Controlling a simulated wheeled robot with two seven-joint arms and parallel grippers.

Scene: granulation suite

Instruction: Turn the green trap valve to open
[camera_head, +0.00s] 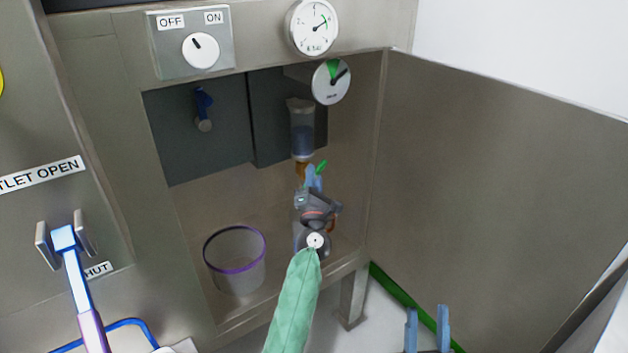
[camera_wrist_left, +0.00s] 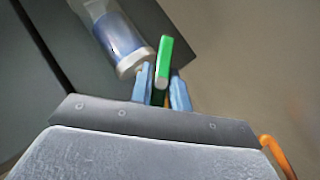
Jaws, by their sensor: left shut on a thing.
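The green trap valve handle (camera_head: 322,165) shows as a small green tip below the clear cylinder in the recess. In the left wrist view the green handle (camera_wrist_left: 164,58) stands between the two blue fingers and sticks out past their tips. My left gripper (camera_head: 314,176) is shut on it; its wrist hides most of the valve. The left fingers also show in the left wrist view (camera_wrist_left: 161,88). My right gripper (camera_head: 427,315) is at the bottom edge, its two blue fingers apart, with nothing between them.
A clear cylinder with blue contents (camera_head: 303,130) hangs above the valve. A purple-rimmed bucket (camera_head: 235,237) stands left of my left wrist. A blue lever (camera_head: 204,105), OFF/ON switch (camera_head: 201,50) and gauges (camera_head: 313,27) are above. A steel panel (camera_head: 490,180) bounds the right.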

